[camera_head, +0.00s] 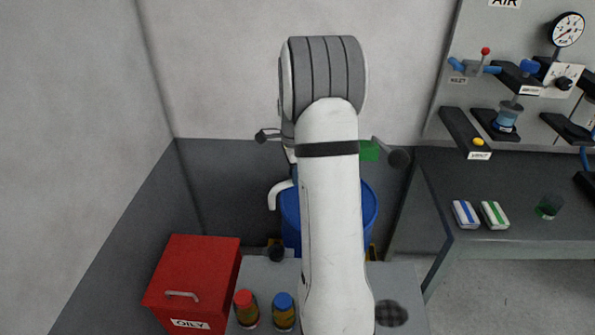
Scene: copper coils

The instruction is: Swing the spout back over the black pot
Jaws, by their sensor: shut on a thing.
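A white curved spout (280,192) shows just left of my arm, its end bent down at the left rim of a blue drum (289,220). A small dark round thing (277,253), possibly the black pot, is at the back edge of a grey bench, below the spout end in the picture. I cannot tell whether the spout is over it. My white arm rises through the middle and hides the spout's other end and much of the drum. My gripper is hidden behind the arm, so its hold does not show.
A red OILY bin (192,280) stands at left. Jars with red (245,309) and blue (283,313) lids stand on the grey bench (262,272). A dark table (530,190) and gauge panel are at right.

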